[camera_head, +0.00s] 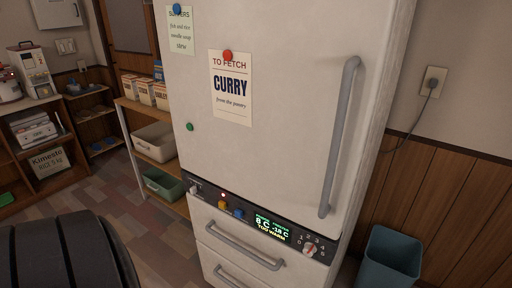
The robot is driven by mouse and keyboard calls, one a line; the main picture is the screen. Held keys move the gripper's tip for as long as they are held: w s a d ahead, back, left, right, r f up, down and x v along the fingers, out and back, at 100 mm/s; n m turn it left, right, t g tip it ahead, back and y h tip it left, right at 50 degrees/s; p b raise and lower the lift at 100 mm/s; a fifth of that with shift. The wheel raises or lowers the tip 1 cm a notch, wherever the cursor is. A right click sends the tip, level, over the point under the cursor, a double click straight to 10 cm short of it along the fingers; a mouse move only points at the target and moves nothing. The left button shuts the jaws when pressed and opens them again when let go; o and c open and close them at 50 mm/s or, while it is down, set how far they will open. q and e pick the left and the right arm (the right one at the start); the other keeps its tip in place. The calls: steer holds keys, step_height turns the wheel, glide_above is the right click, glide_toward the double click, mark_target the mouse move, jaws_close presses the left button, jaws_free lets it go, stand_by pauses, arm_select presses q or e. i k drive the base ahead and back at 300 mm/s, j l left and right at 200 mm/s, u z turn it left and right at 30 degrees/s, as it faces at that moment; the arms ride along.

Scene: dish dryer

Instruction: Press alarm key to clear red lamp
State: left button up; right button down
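A white fridge (290,105) fills the middle of the head view. A dark control strip (208,198) runs across it between the upper door and the drawers. On the strip a small red lamp (223,195) glows. A yellow key (222,204) sits just below the lamp, and a blue key (239,214) is to its right. A display (271,228) reads about 8 C and -18 C, with "TOO WARM" in yellow. Key labels are too small to read. Neither gripper is in view; a black rounded part of mine shows at the lower left.
A pale knob (194,188) is at the strip's left end and a numbered dial (310,250) at its right. A long door handle (340,140) and drawer handles (238,247) stick out. A blue-grey bin (389,262) stands right; a shelf with bins (154,142) stands left.

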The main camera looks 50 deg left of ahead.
mark_target(222, 205)
steer(key=u, duration=1.6)
